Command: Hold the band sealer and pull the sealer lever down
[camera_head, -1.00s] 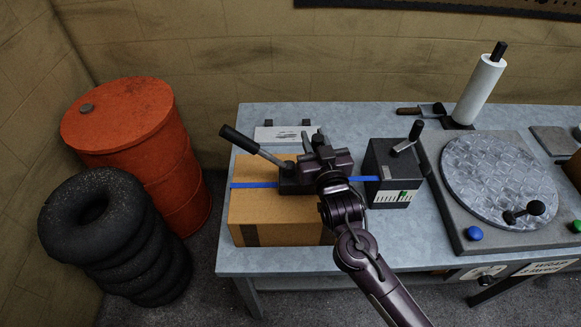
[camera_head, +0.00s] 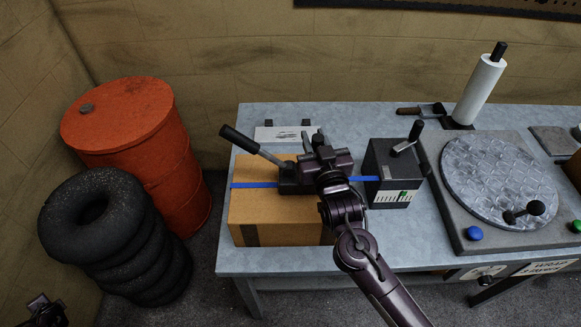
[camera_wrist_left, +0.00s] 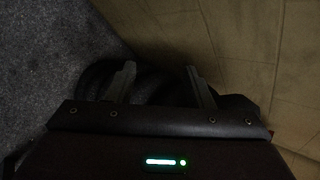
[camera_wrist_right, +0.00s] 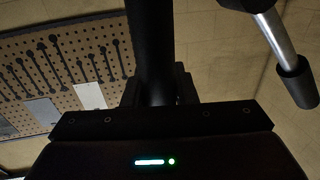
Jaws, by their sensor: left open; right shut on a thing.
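The band sealer (camera_head: 289,184) is a dark tool on the blue strap (camera_head: 250,185) across a cardboard box (camera_head: 275,222). Its lever (camera_head: 254,147) slants up and left to a black grip; it also shows at the right in the right wrist view (camera_wrist_right: 285,55). My right gripper (camera_head: 316,152) is at the sealer's right side, covering part of it. In the right wrist view the right gripper (camera_wrist_right: 157,90) is shut on a thick black post, the sealer's handle. My left gripper (camera_head: 42,312) is at the lower left, far from the sealer. Its fingers (camera_wrist_left: 160,70) are apart and empty.
Stacked tyres (camera_head: 95,215) and an orange drum (camera_head: 135,130) stand left of the workbench (camera_head: 300,262). Right of the box are a dark strap dispenser (camera_head: 390,165), a turntable (camera_head: 500,180) and a paper roll (camera_head: 480,90). A pegboard (camera_wrist_right: 65,75) hangs on the wall.

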